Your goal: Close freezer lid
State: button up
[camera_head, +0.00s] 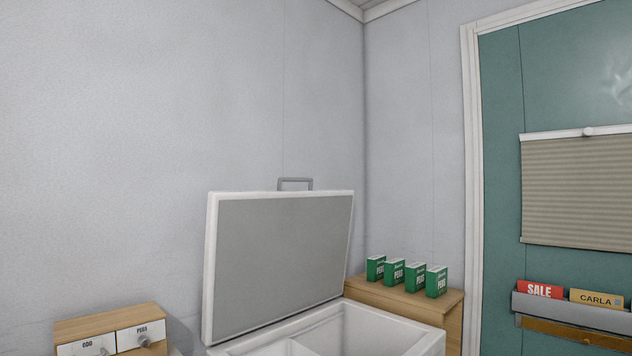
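The freezer lid (277,262) stands open, raised steeply at the back of the white chest freezer (412,336). Its grey inner panel has a white border and faces me. A grey handle (295,181) sticks up from the lid's upper edge. The freezer's inside shows in part at the bottom of the view, with a divider in it, and looks empty where it shows. The freezer's front is cut off by the picture's lower edge. My gripper is not in view.
A wooden cabinet (455,306) beside the freezer on the right bears several green peas boxes (396,272). A teal door (497,180) with a blind (577,190) is at the right.

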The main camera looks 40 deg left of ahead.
aim_at(271, 255)
jog(key=z, duration=0.2)
jog(key=i, duration=1.5)
jog(key=u, duration=0.3)
jog(key=i, duration=1.1)
jog(key=u, duration=1.5)
jog(key=i, duration=0.9)
jog(key=u, duration=0.85)
